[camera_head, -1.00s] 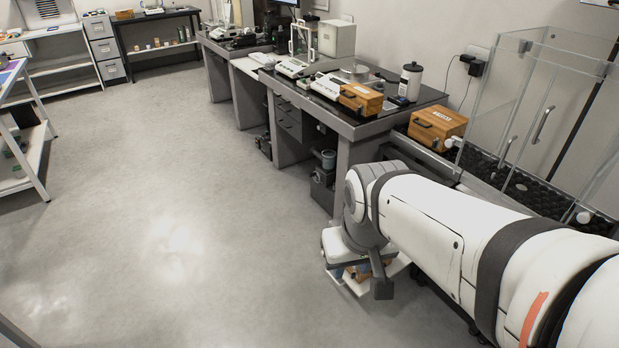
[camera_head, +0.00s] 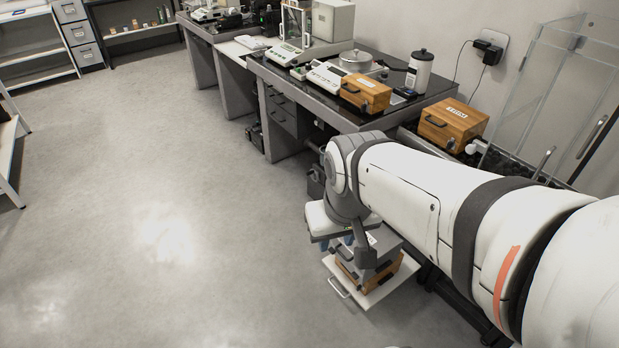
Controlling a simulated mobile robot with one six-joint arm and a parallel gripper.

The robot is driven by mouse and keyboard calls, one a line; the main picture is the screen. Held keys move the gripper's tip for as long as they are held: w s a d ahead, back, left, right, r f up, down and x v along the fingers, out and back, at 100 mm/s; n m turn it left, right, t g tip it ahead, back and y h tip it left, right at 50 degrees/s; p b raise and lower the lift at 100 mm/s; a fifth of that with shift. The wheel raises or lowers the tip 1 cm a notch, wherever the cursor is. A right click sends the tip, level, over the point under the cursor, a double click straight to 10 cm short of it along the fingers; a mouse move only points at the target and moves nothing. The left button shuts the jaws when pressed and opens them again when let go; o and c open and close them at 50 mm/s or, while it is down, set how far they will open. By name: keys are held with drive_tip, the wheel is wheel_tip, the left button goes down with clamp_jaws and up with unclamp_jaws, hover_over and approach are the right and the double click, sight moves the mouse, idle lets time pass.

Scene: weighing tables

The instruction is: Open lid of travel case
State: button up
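Three wooden cases are in view, and I cannot tell which is the travel case. One wooden case (camera_head: 364,93) with a dark handle sits shut on the dark-topped table. A second wooden case (camera_head: 452,124), with a white label and dark handle, sits shut to its right. A third wooden case (camera_head: 385,275) lies low, on a white pull-out board (camera_head: 373,298), partly hidden by my arm. A grey surface shows on top of it. My gripper (camera_head: 346,241) is at this low case, mostly hidden by my own wrist. Its fingers are not clear, and contact cannot be told.
The table (camera_head: 340,118) holds balances, a round metal pan (camera_head: 356,61) and a white canister (camera_head: 419,71). A clear-walled enclosure (camera_head: 560,90) stands at the right. The grey floor (camera_head: 150,230) at the left is free.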

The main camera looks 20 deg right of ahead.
drive_tip(key=w+d+f+n+t+h+b, duration=0.1)
drive_tip(key=w+d+f+n+t+b, duration=0.2)
drive_tip(key=w+f, duration=0.65)
drive_tip(key=w+d+f+n+t+b, duration=0.15)
drive_tip(key=w+d+f+b, duration=0.35)
drive_tip(key=w, duration=0.7)
drive_tip(key=n+t+b, duration=0.4)
drive_tip(key=n+b, duration=0.2)
drive_tip(key=b, duration=0.1)
hover_over(341, 254)
drive_tip(key=s+a, duration=0.2)
drive_tip(key=a, duration=0.1)
wheel_tip(341, 254, down, 24)
drive_tip(key=s+d+f+n+t+b, duration=0.2)
drive_tip(key=s+f+t+b, duration=0.15)
drive_tip(key=f, duration=0.85)
drive_tip(key=s+d+f+n+t+b, duration=0.1)
drive_tip(key=s+f+n+t+b, duration=0.2)
drive_tip(key=f, duration=0.9)
drive_tip(key=shift+g, duration=0.3)
drive_tip(key=shift+w+d+f+b, duration=0.1)
drive_tip(key=shift+w+b, duration=0.5)
drive_tip(key=shift+w, duration=1.55)
drive_tip(key=shift+w+f+b, duration=0.1)
drive_tip(key=shift+w+b, duration=0.45)
drive_tip(key=shift+w, duration=1.55)
drive_tip(key=shift+c, duration=0.5)
clamp_jaws()
